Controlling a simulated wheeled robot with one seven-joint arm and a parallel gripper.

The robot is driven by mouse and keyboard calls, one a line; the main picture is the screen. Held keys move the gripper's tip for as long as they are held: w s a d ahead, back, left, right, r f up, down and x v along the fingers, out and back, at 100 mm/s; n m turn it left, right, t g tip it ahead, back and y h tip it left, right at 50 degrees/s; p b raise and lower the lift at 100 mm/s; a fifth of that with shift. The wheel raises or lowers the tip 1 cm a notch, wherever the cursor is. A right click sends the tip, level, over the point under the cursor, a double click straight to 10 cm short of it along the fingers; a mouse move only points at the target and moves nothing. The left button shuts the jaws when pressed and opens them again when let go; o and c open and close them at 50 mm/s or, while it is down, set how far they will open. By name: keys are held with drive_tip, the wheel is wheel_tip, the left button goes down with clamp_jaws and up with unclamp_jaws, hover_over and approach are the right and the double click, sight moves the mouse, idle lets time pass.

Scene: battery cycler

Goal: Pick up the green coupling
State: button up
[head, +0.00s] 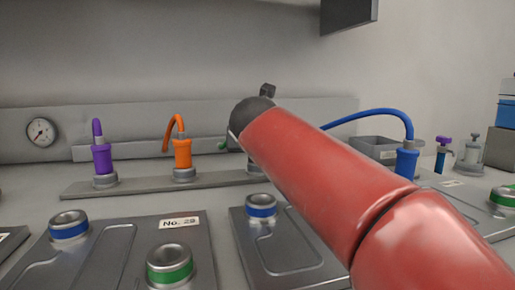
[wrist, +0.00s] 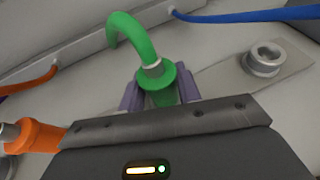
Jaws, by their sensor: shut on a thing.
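The green coupling (wrist: 158,77) shows in the wrist view, with its green hose (wrist: 128,35) curving up and to the left. My gripper (wrist: 160,96) has its purple-grey fingers on both sides of the coupling and is shut on it. The coupling's lower end is hidden behind the gripper body, so I cannot tell whether it is seated or lifted.
Purple (head: 102,158) and orange (head: 182,152) couplings stand on a grey rail (head: 140,186); a blue coupling (head: 406,161) stands to the right. A bare metal fitting (wrist: 264,58) is right of my gripper. Battery modules with blue and green-ringed terminals (head: 170,265) fill the front.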

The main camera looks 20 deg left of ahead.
drive_tip(key=shift+r, duration=0.15)
drive_tip(key=shift+c, duration=0.3)
drive_tip(key=shift+r+p, duration=1.5)
drive_tip(key=shift+p, duration=0.65)
drive_tip(key=shift+r, duration=0.1)
